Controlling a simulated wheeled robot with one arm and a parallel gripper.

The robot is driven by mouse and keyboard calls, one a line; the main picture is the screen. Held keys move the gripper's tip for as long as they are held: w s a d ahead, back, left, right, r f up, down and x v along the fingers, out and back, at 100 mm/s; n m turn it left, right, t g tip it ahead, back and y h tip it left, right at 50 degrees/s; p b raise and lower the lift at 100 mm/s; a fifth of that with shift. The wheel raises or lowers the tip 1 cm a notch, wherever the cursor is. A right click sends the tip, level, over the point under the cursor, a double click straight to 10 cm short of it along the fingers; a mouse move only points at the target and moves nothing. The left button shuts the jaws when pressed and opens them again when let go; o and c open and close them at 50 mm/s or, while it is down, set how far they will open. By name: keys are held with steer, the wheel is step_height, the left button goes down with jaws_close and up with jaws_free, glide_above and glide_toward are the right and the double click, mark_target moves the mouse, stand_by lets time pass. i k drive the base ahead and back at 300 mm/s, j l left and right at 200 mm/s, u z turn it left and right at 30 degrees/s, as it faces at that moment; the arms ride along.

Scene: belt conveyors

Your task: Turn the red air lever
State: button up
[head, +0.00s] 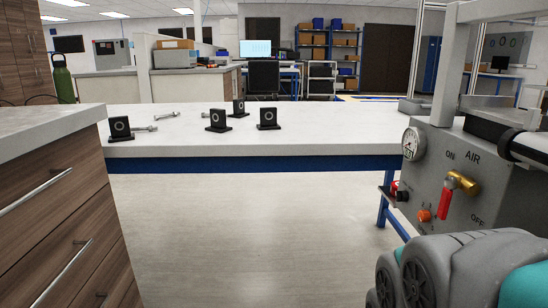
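The red air lever (444,203) sits on the grey panel (482,190) at the right of the head view. It hangs down from a brass valve (463,183). The word AIR and the label ON are above it, and the label OFF is below it to the right. My grey and teal arm fills the lower right corner, in front of the lower part of the panel. My gripper does not show, so its place relative to the lever cannot be seen.
A pressure gauge (412,143), an orange-red knob (424,215) and a black fitting with red (399,191) sit around the lever. A white table (290,140) with several black blocks is behind. A wooden drawer cabinet (60,230) stands left. The floor between is clear.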

mark_target(450, 183)
steer(key=i+j, duration=0.6)
steer(key=i+j+z, duration=0.2)
steer(key=z, duration=0.2)
steer(key=i+j+z, duration=0.3)
steer(key=z, duration=0.15)
steer(key=i+j+z, duration=0.15)
steer(key=j+z, duration=0.25)
steer(key=z, duration=1.7)
